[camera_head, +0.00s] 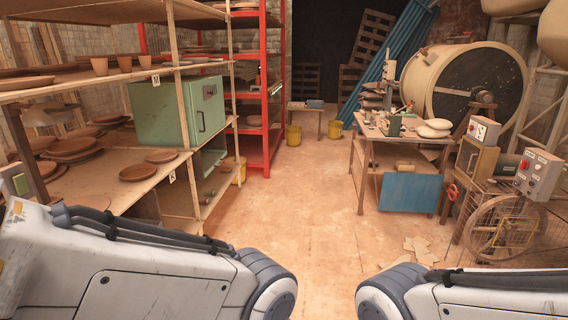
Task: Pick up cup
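Three small terracotta cups stand in a row on the upper wooden shelf at the left: a left cup (99,66), a middle cup (124,63) and a right cup (145,61). They look upright and apart from each other. Both of my arms show only as white links at the bottom of the view, one at the left and one at the right. Neither gripper is in view, so I cannot see what they hold.
Terracotta plates (69,147) lie on the wooden shelves (60,92) near my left arm. A green box (178,110) sits on the middle shelf. A workbench (404,137) and machinery stand at the right. The floor (300,200) between is mostly clear.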

